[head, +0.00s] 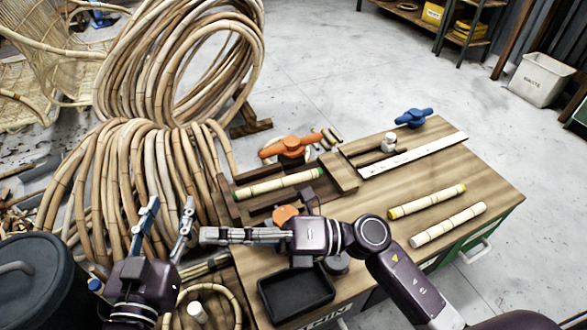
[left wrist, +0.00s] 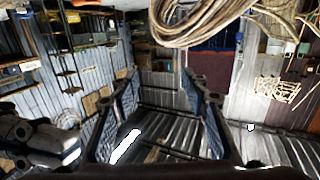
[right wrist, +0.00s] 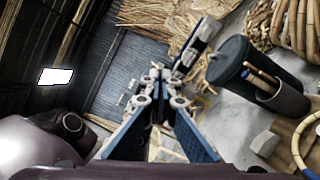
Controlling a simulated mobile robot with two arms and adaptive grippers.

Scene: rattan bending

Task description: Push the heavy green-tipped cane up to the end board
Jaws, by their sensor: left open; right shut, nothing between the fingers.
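An orange-handled clamp (head: 291,147) sits behind the cane. My right gripper (head: 203,235) is shut and empty, pointing left, in front of the cane and apart from it. Its blue-padded fingers show in the right wrist view (right wrist: 158,75). My left gripper (head: 169,207) is open and empty, left of the bench; its spread fingers show in the left wrist view (left wrist: 160,85).
A yellow-tipped cane (head: 427,201) and a pale-tipped cane (head: 448,225) lie on the bench's right side. A black tray (head: 296,292) is at the front. A blue clamp (head: 413,117) and white ruler (head: 413,156) are at the back. Coiled rattan (head: 130,185) stands left of the bench.

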